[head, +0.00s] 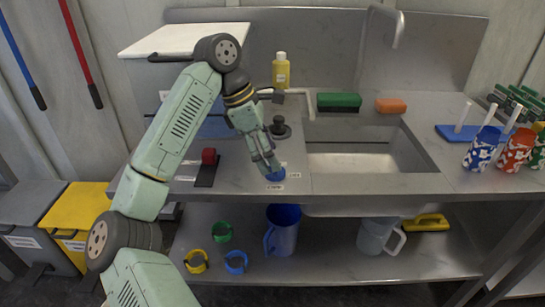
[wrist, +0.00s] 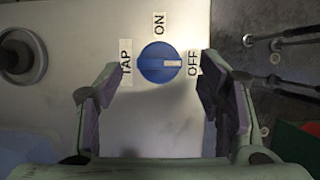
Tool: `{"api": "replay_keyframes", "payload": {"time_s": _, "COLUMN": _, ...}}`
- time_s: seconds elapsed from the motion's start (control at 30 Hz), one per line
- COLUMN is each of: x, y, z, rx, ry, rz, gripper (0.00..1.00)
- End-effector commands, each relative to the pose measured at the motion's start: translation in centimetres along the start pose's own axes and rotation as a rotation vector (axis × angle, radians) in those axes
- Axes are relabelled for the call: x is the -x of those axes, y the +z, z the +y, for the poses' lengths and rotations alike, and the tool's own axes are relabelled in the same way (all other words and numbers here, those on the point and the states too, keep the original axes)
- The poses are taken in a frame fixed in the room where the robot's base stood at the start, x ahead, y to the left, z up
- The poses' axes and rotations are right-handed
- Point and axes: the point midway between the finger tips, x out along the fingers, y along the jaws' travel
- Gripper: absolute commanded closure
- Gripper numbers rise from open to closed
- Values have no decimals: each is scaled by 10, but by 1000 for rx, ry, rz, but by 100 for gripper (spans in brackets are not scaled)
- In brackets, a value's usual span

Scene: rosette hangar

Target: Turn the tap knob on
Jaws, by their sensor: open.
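The tap knob (wrist: 158,63) is a round blue dial with a pale pointer bar. In the wrist view the bar points right, toward the OFF label (wrist: 193,63). The ON label (wrist: 159,24) is above the knob and the TAP label (wrist: 126,62) is to its left. In the head view the knob (head: 275,176) sits near the counter's front edge, partly hidden by my gripper. My gripper (head: 268,165) is open and over the knob. In the wrist view its fingers (wrist: 158,85) stand apart on either side of the knob, with gaps between; contact does not show.
The sink (head: 355,160) is right of the knob, with a tap spout (head: 398,28) above it. A red-handled switch (head: 208,158) is to the left. Patterned cups (head: 482,149) are at right.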

Motion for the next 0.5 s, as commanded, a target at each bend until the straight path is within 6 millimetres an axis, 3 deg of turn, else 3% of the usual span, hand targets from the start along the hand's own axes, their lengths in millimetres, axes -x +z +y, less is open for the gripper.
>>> {"api": "replay_keyframes", "payload": {"time_s": 0.2, "x": -23, "y": 1, "z": 0, "rx": -1, "ry": -1, "rz": -1, "gripper": 38}}
{"api": "replay_keyframes", "payload": {"time_s": 0.5, "x": -27, "y": 0, "z": 0, "rx": -1, "ry": 1, "rz": 0, "gripper": 38}}
